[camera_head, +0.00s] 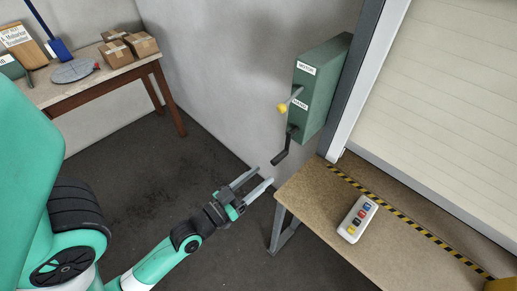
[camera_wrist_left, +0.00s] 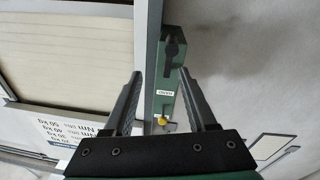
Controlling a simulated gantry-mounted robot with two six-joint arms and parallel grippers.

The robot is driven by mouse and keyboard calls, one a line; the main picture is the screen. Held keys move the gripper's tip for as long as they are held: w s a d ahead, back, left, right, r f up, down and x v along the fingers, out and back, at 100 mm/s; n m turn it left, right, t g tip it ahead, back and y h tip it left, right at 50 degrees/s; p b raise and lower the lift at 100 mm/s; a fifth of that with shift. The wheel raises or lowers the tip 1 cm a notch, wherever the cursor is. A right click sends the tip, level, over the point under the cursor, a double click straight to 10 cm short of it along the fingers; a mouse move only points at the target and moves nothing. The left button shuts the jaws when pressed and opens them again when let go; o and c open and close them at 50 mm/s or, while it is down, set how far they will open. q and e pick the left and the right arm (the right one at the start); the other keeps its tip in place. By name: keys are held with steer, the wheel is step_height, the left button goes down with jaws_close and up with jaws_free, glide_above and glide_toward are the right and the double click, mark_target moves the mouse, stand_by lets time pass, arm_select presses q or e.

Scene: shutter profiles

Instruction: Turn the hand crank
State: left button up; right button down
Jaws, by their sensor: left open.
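The hand crank (camera_head: 281,156) is a dark crank arm with a grip, hanging from the lower front of a green wall box (camera_head: 322,80). In the left wrist view the dark crank (camera_wrist_left: 174,48) shows ahead, near the far end of the box, slightly right of the middle between my fingers. My left gripper (camera_head: 265,175) is open and empty, just below and left of the crank in the head view, apart from it. Its fingers (camera_wrist_left: 159,74) frame the box in the wrist view. A yellow-knobbed lever (camera_head: 283,107) sits above the crank, between labels reading MOTOR and HAND.
A workbench (camera_head: 300,200) with a push-button box (camera_head: 357,218) and striped tape stands right of the gripper. The roller shutter (camera_head: 450,100) and its rail (camera_head: 365,80) are beside the green box. A table with cartons (camera_head: 130,48) stands far left. The floor between is clear.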

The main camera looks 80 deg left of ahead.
mark_target(286, 152)
arm_select(q)
steer(key=shift+w+a+f+n+g+y+p, duration=0.15)
steer(key=shift+w+a+f+n+g+p, duration=0.15)
steer(key=shift+a+p, duration=0.25)
steer(key=shift+w+a+f+n+g+y+p, duration=0.15)
steer(key=shift+w+a+g+p, duration=0.2)
steer(key=shift+p, duration=0.3)
steer(key=x, duration=0.8)
steer(key=shift+w+a+f, duration=0.2)
steer(key=shift+a+f, duration=0.05)
steer(key=shift+f, duration=0.1)
arm_select(e)
steer(key=r, duration=0.1)
steer(key=w+r, duration=0.1)
steer(key=r, duration=0.1)
steer(key=shift+d+r, duration=0.15)
arm_select(q)
jaws_close()
